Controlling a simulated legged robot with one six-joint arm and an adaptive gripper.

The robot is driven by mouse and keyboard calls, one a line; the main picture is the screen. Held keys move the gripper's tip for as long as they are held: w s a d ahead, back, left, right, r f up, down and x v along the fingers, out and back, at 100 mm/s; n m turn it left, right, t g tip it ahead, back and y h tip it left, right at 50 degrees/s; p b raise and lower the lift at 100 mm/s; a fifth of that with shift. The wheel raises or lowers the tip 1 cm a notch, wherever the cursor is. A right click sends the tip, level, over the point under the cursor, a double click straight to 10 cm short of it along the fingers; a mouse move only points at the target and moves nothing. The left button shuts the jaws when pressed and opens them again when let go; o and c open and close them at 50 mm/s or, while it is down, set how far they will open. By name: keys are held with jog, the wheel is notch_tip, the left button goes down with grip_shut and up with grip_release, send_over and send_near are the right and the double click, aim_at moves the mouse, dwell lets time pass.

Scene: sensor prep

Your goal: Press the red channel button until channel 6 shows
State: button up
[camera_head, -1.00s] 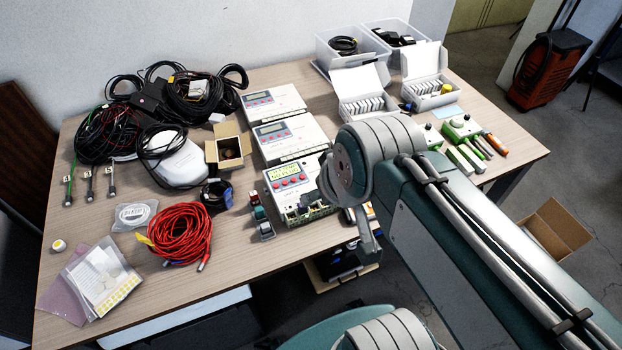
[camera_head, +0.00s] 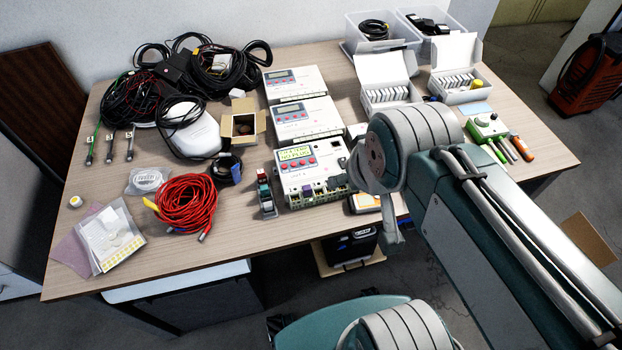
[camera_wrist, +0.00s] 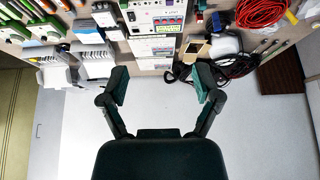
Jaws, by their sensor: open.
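The nearest of three white box devices (camera_head: 322,178) lies on the table with a lit yellow-green screen (camera_head: 295,153). Its screen text is too small to read surely. The head view does not show my gripper's fingers.
Two similar devices (camera_head: 305,120) stand behind the lit one, with grey screens. A small rack with coloured tops (camera_head: 265,195) stands left of it, near a red cable coil (camera_head: 188,203). Open white boxes (camera_head: 385,93) stand behind right. Bare tabletop (camera_head: 265,235) lies in front.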

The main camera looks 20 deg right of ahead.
jog(key=shift+d, duration=0.15)
jog(key=shift+a, duration=0.7)
jog(key=shift+c, duration=0.3)
jog(key=shift+a, duration=0.2)
jog(key=c, duration=1.1)
jog(key=shift+d, duration=0.6)
grip_shut()
jog(key=shift+a, duration=0.2)
jog(key=shift+a, duration=0.2)
jog(key=shift+d, duration=0.15)
